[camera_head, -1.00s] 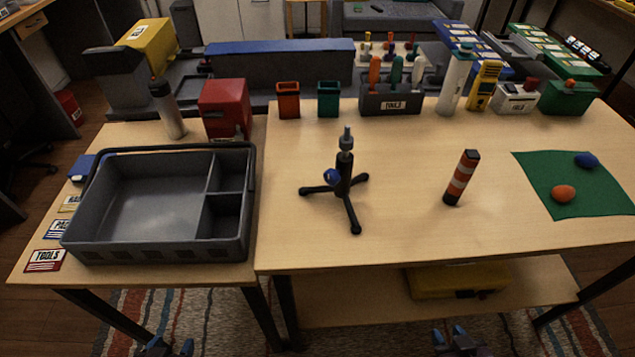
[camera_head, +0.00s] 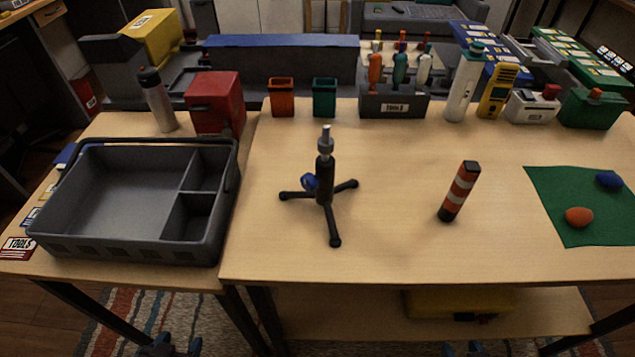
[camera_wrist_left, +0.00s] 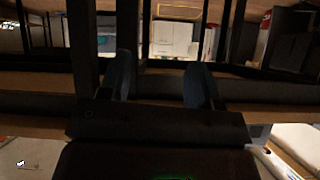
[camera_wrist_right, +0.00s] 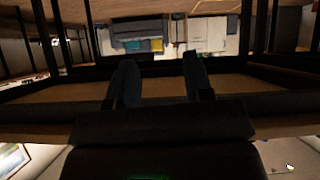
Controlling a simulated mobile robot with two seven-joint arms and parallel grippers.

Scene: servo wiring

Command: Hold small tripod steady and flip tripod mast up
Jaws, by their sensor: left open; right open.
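The small tripod (camera_head: 325,190) stands on the wooden table in the head view, on three spread black legs. Its short mast with a grey tip (camera_head: 325,145) points upward, and a blue knob (camera_head: 309,181) sits on its left side. My left gripper (camera_head: 176,347) is at the bottom edge of the head view, below the table front and well away from the tripod. In the left wrist view its fingers (camera_wrist_left: 158,82) are apart and empty. My right gripper (camera_head: 463,349) is also low at the bottom edge. Its fingers (camera_wrist_right: 158,82) are apart with nothing between them.
A grey divided tray (camera_head: 110,250) lies left of the tripod. A green mat (camera_head: 560,190) holds an orange and a blue object. Bins and a tool holder (camera_head: 394,103) line the back. Table around the tripod is clear.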

